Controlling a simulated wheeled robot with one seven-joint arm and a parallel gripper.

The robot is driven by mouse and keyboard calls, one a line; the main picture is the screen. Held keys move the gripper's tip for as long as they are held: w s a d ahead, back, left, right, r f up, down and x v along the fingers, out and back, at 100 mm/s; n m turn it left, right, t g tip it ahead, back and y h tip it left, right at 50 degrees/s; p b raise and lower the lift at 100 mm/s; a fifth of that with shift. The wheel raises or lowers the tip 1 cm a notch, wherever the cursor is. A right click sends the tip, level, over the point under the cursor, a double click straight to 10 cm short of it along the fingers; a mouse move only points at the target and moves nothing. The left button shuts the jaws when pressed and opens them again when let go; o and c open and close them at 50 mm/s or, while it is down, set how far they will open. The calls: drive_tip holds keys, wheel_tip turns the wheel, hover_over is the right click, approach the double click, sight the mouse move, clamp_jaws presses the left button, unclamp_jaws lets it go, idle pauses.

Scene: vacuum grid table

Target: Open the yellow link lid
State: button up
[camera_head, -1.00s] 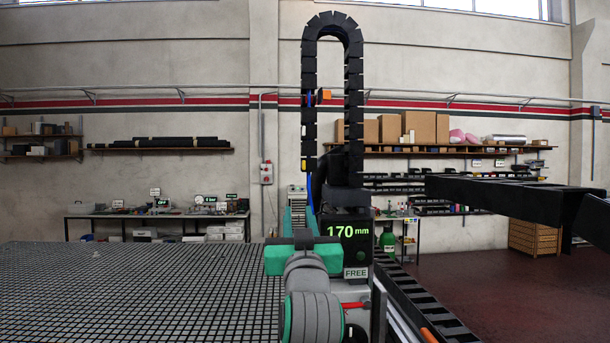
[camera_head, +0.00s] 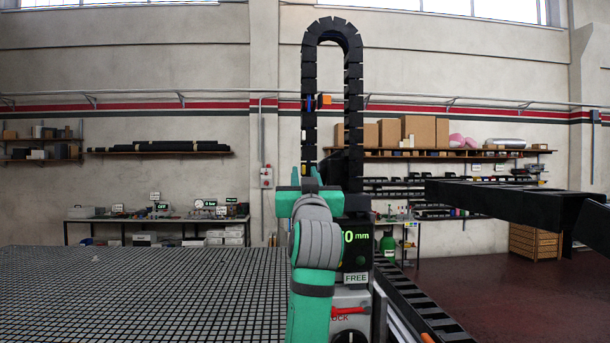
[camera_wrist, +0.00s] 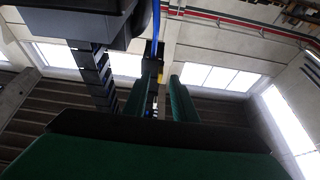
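The black machine head with its green display (camera_head: 356,237) stands just right of my arm. A blue hose (camera_wrist: 156,22) runs close by the fingertips. An orange part (camera_head: 325,100) sits higher on the chain. The grid table (camera_head: 140,295) at left is largely clear.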

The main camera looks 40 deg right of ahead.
drive_tip(key=shift+w+d+r, duration=0.2)
drive_tip(key=shift+w+d, duration=0.05)
drive_tip(key=shift+w, duration=0.2)
clamp_jaws()
drive_tip(key=shift+s+d+y, duration=0.1)
drive_tip(key=shift+s+y, duration=0.05)
drive_tip(key=shift+y, duration=0.15)
drive_tip(key=shift+s+d+n+t+y, duration=0.25)
drive_tip(key=shift+s+d+n+y, duration=0.3)
drive_tip(key=shift+n+y, duration=1.9)
drive_tip(key=shift+s+d+n+t+y, duration=0.3)
drive_tip(key=shift+s+d+n+y, duration=0.5)
drive_tip(key=shift+y, duration=3.1)
drive_tip(key=shift+s+d+n+t+y, duration=0.3)
drive_tip(key=shift+n+y, duration=1.65)
drive_tip(key=shift+y, duration=1.2)
